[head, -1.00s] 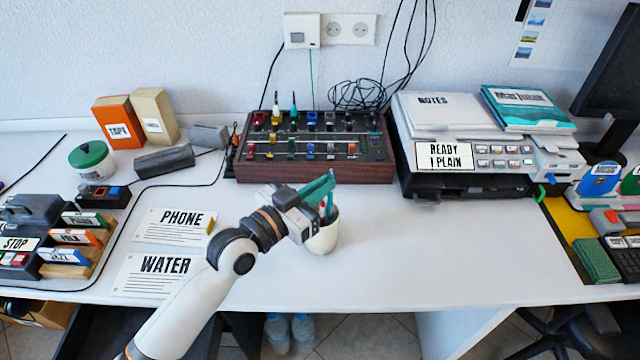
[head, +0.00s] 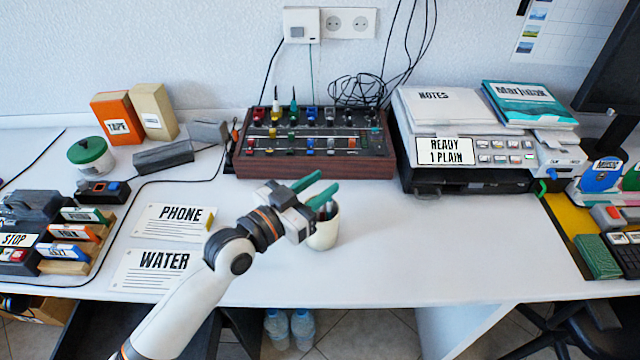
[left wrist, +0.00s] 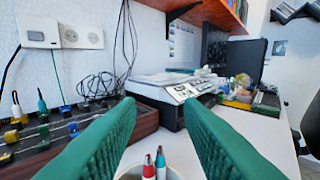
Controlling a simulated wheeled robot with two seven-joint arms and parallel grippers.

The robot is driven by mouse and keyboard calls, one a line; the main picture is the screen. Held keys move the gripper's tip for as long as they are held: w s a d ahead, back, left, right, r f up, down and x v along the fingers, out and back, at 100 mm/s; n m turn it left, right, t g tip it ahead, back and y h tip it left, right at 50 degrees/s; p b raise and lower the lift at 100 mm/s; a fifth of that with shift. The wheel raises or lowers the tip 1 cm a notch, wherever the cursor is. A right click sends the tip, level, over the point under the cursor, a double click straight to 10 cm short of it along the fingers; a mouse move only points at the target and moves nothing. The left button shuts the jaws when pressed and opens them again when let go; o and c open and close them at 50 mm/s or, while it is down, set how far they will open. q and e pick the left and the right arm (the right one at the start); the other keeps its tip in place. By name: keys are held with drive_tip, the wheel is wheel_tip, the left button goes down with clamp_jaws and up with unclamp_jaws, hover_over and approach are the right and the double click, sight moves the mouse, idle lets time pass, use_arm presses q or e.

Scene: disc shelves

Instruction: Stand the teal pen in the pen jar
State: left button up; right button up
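The white pen jar (head: 323,236) stands on the desk in front of the mixer. In the left wrist view its rim (left wrist: 176,173) shows at the bottom edge. The teal pen (left wrist: 160,162) stands upright in the jar beside a red pen (left wrist: 148,168); their lower parts are hidden. My left gripper (head: 328,181) is just above the jar, its two green fingers spread apart. In the left wrist view the open gripper (left wrist: 160,108) has nothing between its fingertips, and the pens show below. My right gripper is not in view.
The mixer (head: 310,168) stands behind the jar. A printer (head: 470,180) with papers is to its right. PHONE (head: 172,227) and WATER (head: 150,274) cards lie to the left. The desk right of the jar is clear.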

use_arm(q)
drive_tip(key=b+v, duration=0.1)
drive_tip(key=v, duration=1)
drive_tip(key=shift+s+a, duration=0.15)
idle(0.5)
